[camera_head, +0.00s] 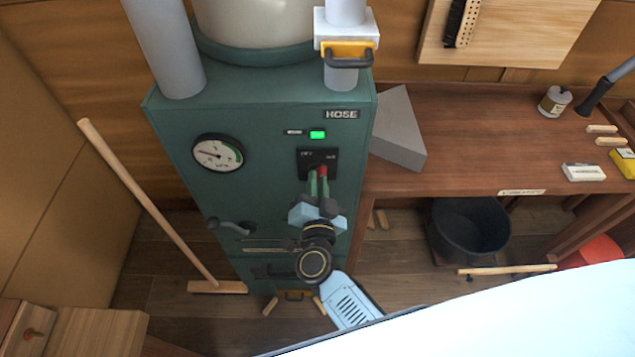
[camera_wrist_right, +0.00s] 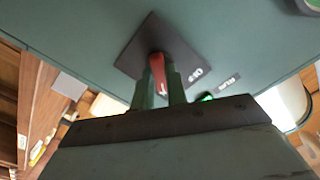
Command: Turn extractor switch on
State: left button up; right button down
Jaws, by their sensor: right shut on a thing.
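The extractor is a tall green cabinet (camera_head: 262,190) with a gauge, a grey lever and a label reading HOSE. On its front is a black switch plate (camera_head: 306,156) with a red switch lever (camera_head: 322,171). My right gripper (camera_head: 318,182) is at this plate, its two green fingers shut on the red lever. In the right wrist view the red lever (camera_wrist_right: 157,70) stands between the fingers (camera_wrist_right: 160,88), in front of the dark plate (camera_wrist_right: 180,50). A green light (camera_head: 317,135) glows above the plate. My left gripper does not show.
A pressure gauge (camera_head: 218,153) and a grey lever (camera_head: 232,226) are on the cabinet's left part. A wooden bench (camera_head: 460,150) stands right, with a grey wedge (camera_head: 398,135) by the cabinet. A black bucket (camera_head: 468,228) is under the bench. A broom (camera_head: 150,205) leans at left.

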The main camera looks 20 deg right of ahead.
jog(key=c, duration=1.4)
grip_release()
jog(key=shift+s, duration=0.1)
jog(key=b+v, duration=0.1)
jog(key=v, duration=1.2)
jog(key=shift+s, duration=0.15)
